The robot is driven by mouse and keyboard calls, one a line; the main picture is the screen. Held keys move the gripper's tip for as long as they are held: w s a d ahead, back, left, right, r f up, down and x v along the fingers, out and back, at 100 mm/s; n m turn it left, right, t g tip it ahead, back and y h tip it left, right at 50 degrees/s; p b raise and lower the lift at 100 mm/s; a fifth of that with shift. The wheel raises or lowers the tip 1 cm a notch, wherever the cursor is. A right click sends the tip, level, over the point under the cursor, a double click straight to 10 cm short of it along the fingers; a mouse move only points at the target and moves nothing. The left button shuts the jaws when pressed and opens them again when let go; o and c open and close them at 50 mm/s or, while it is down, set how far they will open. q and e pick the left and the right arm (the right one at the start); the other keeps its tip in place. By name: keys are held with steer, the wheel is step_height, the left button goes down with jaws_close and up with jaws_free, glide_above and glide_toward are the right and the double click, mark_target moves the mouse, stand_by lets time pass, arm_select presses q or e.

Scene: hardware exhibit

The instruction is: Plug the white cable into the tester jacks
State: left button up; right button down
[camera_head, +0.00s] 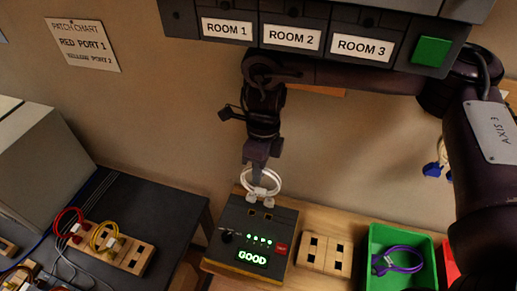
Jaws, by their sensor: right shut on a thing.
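The white cable (278,183) is bent into a small loop at the back edge of the tester (232,219). My right gripper (258,175) points down and is shut on the cable. The cable's two pale plugs (252,198) sit side by side at the tester's upper end. I cannot tell how deep they sit. Two dark square openings show just in front of them. The tester's display (252,257) reads GOOD in green, with a row of green lights above it. My left gripper is out of view.
A wooden block with sockets (325,254) and a green bin (375,238) with a purple cable (400,258) stand right of the tester. A dark table at left holds a socket block (134,258) with red and yellow cables. A labelled room panel (290,38) hangs above.

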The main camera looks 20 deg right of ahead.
mark_target(258, 189)
steer(key=shift+w, duration=0.3)
steer(key=shift+s+f+b, duration=0.3)
steer(key=shift+f+b, duration=0.1)
steer(key=shift+b, duration=0.2)
steer(key=shift+f+b, duration=0.35)
steer(key=shift+f, duration=0.05)
step_height(258, 189, down, 3)
steer(key=shift+w+r+b, duration=0.15)
steer(key=shift+r+b, duration=0.05)
steer(key=shift+b, duration=0.8)
steer(key=shift+f+b, duration=0.5)
steer(key=shift+f, duration=0.2)
